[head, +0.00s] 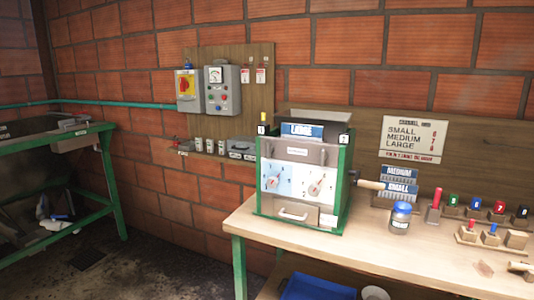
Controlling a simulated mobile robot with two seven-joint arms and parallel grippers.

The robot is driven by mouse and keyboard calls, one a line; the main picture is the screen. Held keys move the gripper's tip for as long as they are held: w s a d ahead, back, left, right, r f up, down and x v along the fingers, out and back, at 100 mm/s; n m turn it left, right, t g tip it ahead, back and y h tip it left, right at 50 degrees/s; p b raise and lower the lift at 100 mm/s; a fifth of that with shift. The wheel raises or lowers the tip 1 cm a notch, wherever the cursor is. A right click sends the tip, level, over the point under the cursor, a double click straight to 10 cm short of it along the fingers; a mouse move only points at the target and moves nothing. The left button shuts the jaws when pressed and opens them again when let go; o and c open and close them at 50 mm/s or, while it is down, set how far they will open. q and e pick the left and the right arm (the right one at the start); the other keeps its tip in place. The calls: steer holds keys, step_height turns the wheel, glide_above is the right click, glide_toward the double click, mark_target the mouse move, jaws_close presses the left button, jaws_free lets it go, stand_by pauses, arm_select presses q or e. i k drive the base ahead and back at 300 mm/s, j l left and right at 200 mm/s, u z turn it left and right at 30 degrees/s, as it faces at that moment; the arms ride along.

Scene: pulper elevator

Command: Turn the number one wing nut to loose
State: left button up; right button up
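A green-framed machine (347,180) stands on the wooden bench, with a blue "LARGE" plate (302,130) at its upper front. A small yellow-topped piece (263,116) stands at its upper left corner above a small tag (262,130). Another small tag (343,139) is on the upper right corner. Wing nuts may be at these corners, but they are too small to make out, as is whether one is tight or loose. Neither of my grippers is in view.
The bench (400,248) holds a blue-lidded jar (400,216), "MEDIUM" and "SMALL" plates (399,188) and several coloured pegs. A green-framed sink table (112,180) is at left. Open floor lies between.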

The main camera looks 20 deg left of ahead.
mark_target(269, 148)
steer(key=u, duration=0.55)
steer(key=i+j+u, duration=0.1)
steer(key=u, duration=0.25)
steer(key=i+u, duration=0.15)
steer(key=u, duration=0.25)
steer(key=i+u, duration=0.15)
steer(key=u, duration=0.2)
steer(key=i, duration=0.2)
